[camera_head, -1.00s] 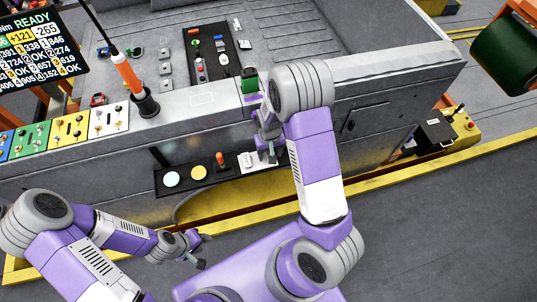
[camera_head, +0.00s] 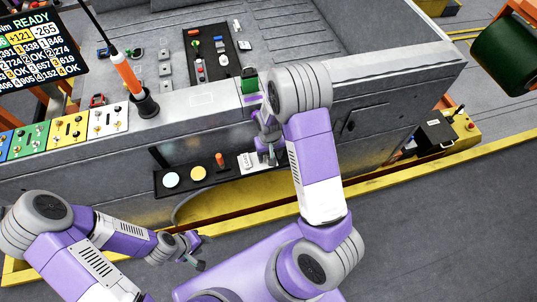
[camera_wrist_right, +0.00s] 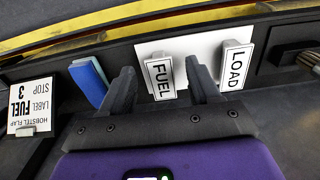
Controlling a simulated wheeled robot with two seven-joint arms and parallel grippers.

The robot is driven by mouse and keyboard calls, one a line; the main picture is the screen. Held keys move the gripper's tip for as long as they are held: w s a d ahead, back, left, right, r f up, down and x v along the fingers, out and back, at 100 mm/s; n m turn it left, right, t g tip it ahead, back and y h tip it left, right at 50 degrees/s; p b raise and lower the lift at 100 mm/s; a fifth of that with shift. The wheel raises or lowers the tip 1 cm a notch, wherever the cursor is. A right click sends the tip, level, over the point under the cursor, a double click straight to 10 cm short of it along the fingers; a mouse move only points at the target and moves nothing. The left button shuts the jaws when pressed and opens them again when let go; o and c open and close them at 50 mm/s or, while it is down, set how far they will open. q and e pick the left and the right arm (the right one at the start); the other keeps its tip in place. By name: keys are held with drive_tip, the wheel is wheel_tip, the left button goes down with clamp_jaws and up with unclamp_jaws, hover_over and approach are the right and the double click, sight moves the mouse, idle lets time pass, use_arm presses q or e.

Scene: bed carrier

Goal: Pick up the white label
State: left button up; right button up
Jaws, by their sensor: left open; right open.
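A white label reading FUEL (camera_wrist_right: 160,78) stands on the dark tray, between and beyond the two fingers of my right gripper (camera_wrist_right: 162,84). The fingers are apart, and I see no contact with the label. A second white label reading LOAD (camera_wrist_right: 235,66) stands just right of the right finger. In the head view the white labels (camera_head: 245,161) are small, beside my right gripper (camera_head: 268,156), and partly hard to make out. My left gripper (camera_head: 199,262) is open and empty, low over the floor, away from the tray.
The black tray (camera_head: 200,184) also carries round discs and an orange-topped knob (camera_head: 220,159). In the wrist view, a blue block (camera_wrist_right: 90,80) and a printed card (camera_wrist_right: 33,105) lie left of the fingers, and a brush-like item (camera_wrist_right: 303,58) lies right. The grey carrier wall (camera_head: 390,90) rises behind.

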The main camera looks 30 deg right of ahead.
drive_tip(key=c, duration=1)
drive_tip(key=shift+r, duration=0.15)
